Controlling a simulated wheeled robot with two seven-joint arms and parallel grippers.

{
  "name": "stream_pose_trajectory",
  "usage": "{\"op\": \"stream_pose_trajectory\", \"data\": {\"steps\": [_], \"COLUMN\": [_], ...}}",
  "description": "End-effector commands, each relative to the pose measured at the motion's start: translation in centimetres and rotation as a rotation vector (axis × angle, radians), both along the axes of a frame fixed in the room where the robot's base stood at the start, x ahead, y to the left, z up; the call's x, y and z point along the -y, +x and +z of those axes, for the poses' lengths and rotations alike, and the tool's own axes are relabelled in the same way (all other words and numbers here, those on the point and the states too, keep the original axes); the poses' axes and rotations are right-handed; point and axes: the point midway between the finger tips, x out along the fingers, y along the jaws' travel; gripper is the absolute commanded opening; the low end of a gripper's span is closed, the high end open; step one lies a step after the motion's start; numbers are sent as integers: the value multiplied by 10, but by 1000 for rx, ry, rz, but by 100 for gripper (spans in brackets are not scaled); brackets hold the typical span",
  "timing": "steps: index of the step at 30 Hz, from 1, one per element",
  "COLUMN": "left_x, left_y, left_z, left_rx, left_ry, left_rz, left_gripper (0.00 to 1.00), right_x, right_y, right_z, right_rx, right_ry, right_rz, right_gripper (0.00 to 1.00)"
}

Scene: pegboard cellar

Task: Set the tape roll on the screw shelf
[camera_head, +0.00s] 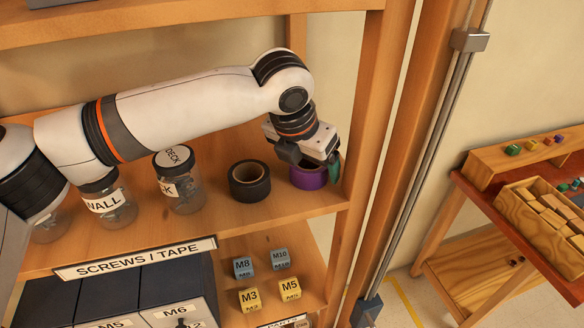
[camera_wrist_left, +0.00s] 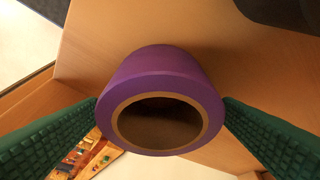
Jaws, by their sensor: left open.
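A purple tape roll (camera_head: 308,180) stands on the wooden shelf (camera_head: 225,217) labelled SCREWS / TAPE, near its right end. My left gripper (camera_head: 314,170) is open at the roll, reaching down from above. In the left wrist view, the purple roll (camera_wrist_left: 165,68) lies between the two green finger pads, one on each side of it. Whether the pads touch it is hard to tell. A black tape roll (camera_head: 249,186) sits just left of the purple one. My right gripper is not in view.
Lidded jars labelled DECK (camera_head: 180,190) and WALL (camera_head: 109,208) stand left of the rolls. A shelf post (camera_head: 362,110) rises close on the right. Below are dark bins and small blue and yellow blocks marked M3 (camera_head: 250,300) and similar. A workbench stands far right.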

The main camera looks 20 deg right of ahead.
Motion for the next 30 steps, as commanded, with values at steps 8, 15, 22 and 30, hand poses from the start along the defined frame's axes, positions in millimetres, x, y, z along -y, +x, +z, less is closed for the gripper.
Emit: {"op": "stream_pose_trajectory", "data": {"steps": [8,15,22,30], "left_x": [-15,-64,-95,-107], "left_y": [-12,-51,-78,-88], "left_z": [43,38,41,44], "left_rx": [5,3,3,1], "left_ry": [-4,-3,-2,-1], "left_rz": [-1,-2,-3,-2], "left_gripper": [86,86,86,86], "right_x": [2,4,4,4], "right_y": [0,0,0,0], "right_z": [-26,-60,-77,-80], "right_rx": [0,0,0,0], "right_ry": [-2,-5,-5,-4], "right_rz": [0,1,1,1], "right_gripper": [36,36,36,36]}}
